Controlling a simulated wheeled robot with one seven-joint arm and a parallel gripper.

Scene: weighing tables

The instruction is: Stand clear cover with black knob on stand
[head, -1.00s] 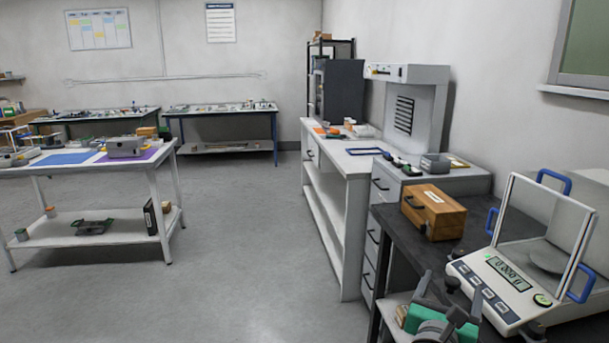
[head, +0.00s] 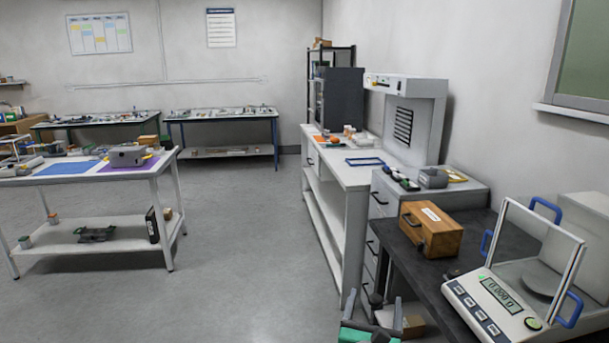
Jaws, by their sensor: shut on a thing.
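My gripper (head: 375,303) is at the bottom edge of the head view, in front of the dark weighing table. Its two grey fingers stand on either side of a small black knob (head: 376,300), and it is shut on it. The clear body of the cover cannot be made out against the gripper and the background. I cannot pick out the stand in this view.
A balance (head: 500,303) with clear panes and blue handles stands on the dark table (head: 437,272) at right, near a wooden box (head: 432,229). A white bench (head: 340,178) runs behind. A white table (head: 120,176) stands left, with open floor between.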

